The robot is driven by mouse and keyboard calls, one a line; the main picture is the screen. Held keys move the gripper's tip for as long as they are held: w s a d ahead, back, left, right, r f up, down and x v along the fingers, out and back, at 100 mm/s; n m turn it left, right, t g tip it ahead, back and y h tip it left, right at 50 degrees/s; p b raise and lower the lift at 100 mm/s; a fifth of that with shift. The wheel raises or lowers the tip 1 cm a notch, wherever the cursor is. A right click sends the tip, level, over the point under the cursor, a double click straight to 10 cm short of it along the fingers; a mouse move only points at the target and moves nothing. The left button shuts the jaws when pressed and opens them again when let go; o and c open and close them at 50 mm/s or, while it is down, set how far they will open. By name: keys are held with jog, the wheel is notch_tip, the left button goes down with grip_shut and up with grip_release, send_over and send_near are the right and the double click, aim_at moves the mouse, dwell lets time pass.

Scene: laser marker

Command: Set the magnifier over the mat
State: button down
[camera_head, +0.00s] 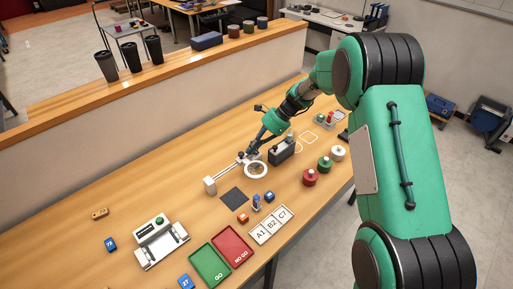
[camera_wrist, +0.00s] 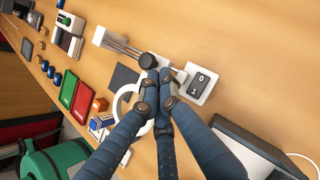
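The magnifier (camera_head: 255,170) is a white ring on a metal arm from a pale block base (camera_head: 210,185). In the wrist view its ring (camera_wrist: 121,103) is partly hidden behind my fingers, and a black knob (camera_wrist: 148,60) sits by the arm. The mat (camera_head: 234,198), a dark square, lies bare on the table, left of and nearer than the ring; it also shows in the wrist view (camera_wrist: 123,78). The ring is beside the mat, not over it. My gripper (camera_head: 251,156) is at the ring's far side. Its fingertips (camera_wrist: 158,78) are together right beside the knob; no grip on it is clear.
A white switch plate (camera_wrist: 200,85) is close to my fingers, and a dark box (camera_head: 282,151) stands to the right. An orange block (camera_head: 243,218), blue pieces (camera_head: 268,196) and green and red trays (camera_head: 210,265) lie nearer. The table left of the base is open.

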jog(key=shift+a, duration=0.15)
jog(key=s+a+p, duration=0.3)
jog(key=s+a, duration=0.5)
jog(key=shift+s+a+p, duration=0.2)
jog(key=shift+s+p, duration=0.1)
jog(key=shift+p, duration=0.1)
jog(key=shift+w+d, duration=0.1)
jog(key=shift+d, duration=0.05)
notch_tip(320, 180, up, 7)
jog(key=p, duration=0.3)
send_over(252, 164)
jog(key=shift+v, duration=0.8)
jog(key=shift+w, duration=0.15)
